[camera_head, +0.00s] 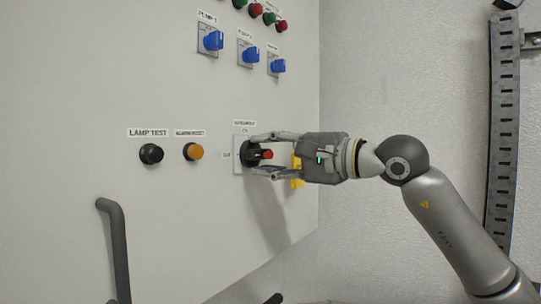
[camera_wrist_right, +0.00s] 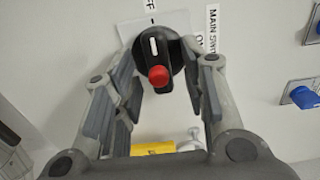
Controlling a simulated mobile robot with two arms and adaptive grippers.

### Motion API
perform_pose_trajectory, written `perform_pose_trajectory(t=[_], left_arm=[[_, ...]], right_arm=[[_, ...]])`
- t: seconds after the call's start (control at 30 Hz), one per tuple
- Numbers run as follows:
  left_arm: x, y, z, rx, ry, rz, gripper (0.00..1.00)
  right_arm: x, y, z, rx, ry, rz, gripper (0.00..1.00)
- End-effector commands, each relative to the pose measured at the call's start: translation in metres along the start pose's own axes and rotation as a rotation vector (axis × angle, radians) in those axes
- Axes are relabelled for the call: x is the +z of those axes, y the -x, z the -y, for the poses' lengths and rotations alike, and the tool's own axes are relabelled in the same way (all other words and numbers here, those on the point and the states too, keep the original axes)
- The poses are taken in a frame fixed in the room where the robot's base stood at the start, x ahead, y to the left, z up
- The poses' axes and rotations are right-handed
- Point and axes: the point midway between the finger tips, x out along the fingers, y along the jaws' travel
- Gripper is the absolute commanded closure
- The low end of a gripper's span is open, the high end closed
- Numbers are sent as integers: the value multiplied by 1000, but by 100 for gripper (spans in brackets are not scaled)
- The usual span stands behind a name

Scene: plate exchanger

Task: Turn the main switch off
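The main switch (camera_head: 249,153) is a black rotary knob with a red tip on the light panel, with ON printed above it and OFF to its left. In the right wrist view the knob (camera_wrist_right: 171,52) shows a white mark that lines up with the dash under the partly cut-off OFF label (camera_wrist_right: 152,4). My right gripper (camera_head: 255,154) is at the knob, one finger above and one below. In the right wrist view my right gripper (camera_wrist_right: 160,50) has its fingers apart on both sides of the knob's grip, with visible gaps. My left gripper is not in view.
A black lamp test button (camera_head: 151,154) and an orange button (camera_head: 194,151) sit left of the switch. Blue switches (camera_head: 213,41) are above. A dark handle (camera_head: 117,245) stands out at lower left. Something yellow (camera_head: 297,172) is behind my right gripper.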

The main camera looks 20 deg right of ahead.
Motion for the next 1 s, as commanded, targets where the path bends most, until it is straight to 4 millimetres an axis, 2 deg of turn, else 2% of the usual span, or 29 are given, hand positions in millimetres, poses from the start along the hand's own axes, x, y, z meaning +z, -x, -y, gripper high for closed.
perform_pose_trajectory(t=[0.13,0.27,0.5,0.7,0.83,1.0], left_arm=[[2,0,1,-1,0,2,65],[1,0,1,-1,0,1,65],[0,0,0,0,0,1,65],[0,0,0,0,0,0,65],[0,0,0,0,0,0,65],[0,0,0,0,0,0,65]], right_arm=[[-1,3,0,-1,-1,-1,61],[-2,19,0,-1,-1,-3,61],[-2,68,-1,1,0,-5,61],[-2,102,-1,1,0,-3,61],[-1,115,-1,1,0,-1,61],[0,120,0,1,0,0,61]])
